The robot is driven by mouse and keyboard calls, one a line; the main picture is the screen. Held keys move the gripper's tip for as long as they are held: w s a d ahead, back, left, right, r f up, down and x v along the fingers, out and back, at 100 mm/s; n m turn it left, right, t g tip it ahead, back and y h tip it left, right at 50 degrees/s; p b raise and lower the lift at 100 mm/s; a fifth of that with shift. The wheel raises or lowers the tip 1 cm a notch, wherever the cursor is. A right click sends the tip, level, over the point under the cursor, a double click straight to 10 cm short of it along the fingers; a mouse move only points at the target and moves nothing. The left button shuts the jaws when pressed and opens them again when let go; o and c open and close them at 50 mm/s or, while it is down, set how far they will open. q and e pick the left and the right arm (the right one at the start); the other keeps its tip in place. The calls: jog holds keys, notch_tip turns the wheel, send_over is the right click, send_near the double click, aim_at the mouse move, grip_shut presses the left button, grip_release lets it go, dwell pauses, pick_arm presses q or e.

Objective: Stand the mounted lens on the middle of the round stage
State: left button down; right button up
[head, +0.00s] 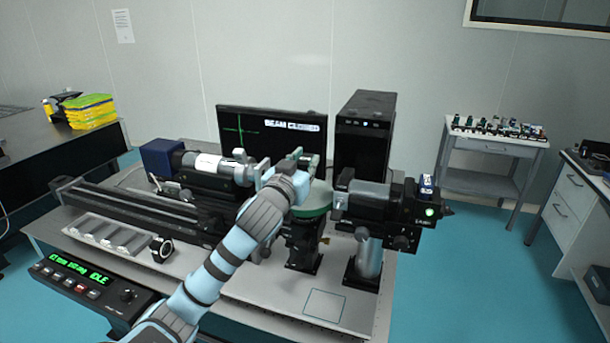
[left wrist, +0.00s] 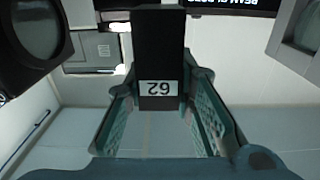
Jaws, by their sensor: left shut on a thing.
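My left gripper (head: 301,160) is over the optical table, right at the round green stage (head: 319,198), and covers part of it in the head view. In the left wrist view the gripper (left wrist: 165,118) is shut on the mounted lens (left wrist: 160,50), which shows as a dark upright block with a small white number label. The lens glass is not visible from here. I cannot tell whether the mount's foot touches the stage. My right gripper is not in view.
A lens barrel (head: 208,165) stands left of the stage and a dark camera unit (head: 372,205) close to its right. A monitor (head: 270,135) is behind. A slotted tray (head: 108,236) and a round black piece (head: 162,250) lie front left. The front right tabletop is clear.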

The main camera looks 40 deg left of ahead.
pick_arm(q)
jog(key=shift+f, duration=1.15)
jog(key=shift+f, duration=0.1)
jog(key=c, duration=1.4)
grip_release()
jog(key=shift+o, duration=0.2)
jog(key=shift+s+d, duration=0.1)
jog(key=shift+s, duration=0.05)
jog(key=b+v, duration=0.1)
jog(key=v, duration=1)
jog(key=shift+s, duration=0.35)
jog(key=shift+d, duration=0.1)
